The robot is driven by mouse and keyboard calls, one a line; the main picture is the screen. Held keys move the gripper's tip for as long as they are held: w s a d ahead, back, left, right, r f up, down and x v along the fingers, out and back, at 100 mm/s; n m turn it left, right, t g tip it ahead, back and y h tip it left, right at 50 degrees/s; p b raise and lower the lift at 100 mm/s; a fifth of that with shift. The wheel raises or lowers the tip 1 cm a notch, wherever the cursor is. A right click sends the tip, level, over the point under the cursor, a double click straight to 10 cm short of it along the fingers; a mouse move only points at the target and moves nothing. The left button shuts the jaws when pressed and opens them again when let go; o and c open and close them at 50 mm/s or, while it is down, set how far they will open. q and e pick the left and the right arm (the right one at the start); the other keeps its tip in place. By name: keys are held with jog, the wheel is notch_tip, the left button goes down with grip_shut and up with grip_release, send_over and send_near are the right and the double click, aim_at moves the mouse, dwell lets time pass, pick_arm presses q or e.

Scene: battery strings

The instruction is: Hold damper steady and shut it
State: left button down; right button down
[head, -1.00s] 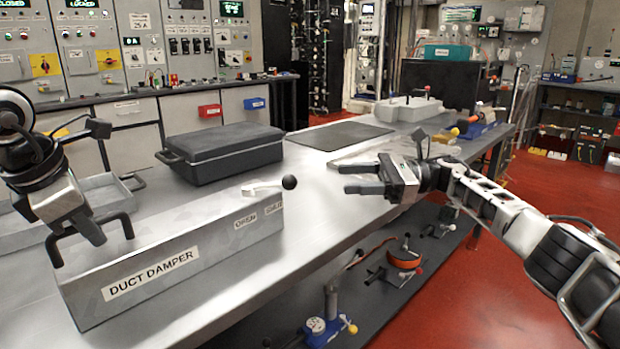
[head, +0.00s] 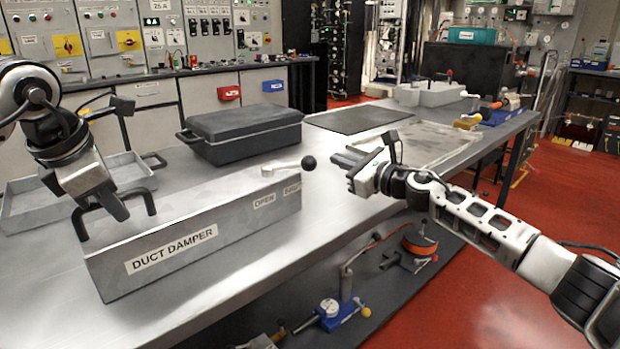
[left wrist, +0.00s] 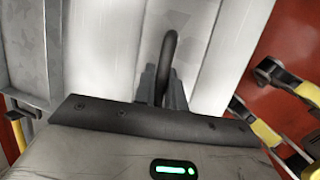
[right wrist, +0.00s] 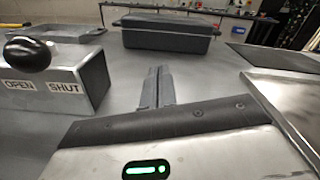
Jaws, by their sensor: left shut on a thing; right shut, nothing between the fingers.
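The duct damper (head: 225,232) is a long grey box on the metal table, labelled DUCT DAMPER, OPEN and SHUT. My left gripper (head: 118,212) is shut on its dark bar handle (head: 150,200); the handle also shows between the fingers in the left wrist view (left wrist: 169,45). A pale lever (head: 285,166) with a black knob (head: 308,162) lies along the box top at its right end. My right gripper (head: 345,158) is shut and empty, just right of the knob and apart from it. In the right wrist view the knob (right wrist: 28,53) is left of the fingertips (right wrist: 158,75).
A black case (head: 243,135) and a grey tray (head: 20,215) lie behind the damper. The lower shelf holds an orange reel (head: 419,240). Table between the case and mat is clear.

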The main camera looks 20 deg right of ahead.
pick_arm(q)
jog(key=shift+s+f, duration=0.1)
jog(key=shift+f, duration=0.3)
pick_arm(e)
jog(key=s+d+r+m+t+h, duration=0.1)
jog(key=s+r+m+t+h, duration=0.35)
jog(key=m+t+h, duration=0.35)
jog(key=m+g+h, duration=0.4)
jog(key=g+h, duration=0.1)
jog(key=h, duration=0.1)
send_near(310, 169)
jog(key=x, duration=0.7)
jog(key=shift+a+r, duration=0.1)
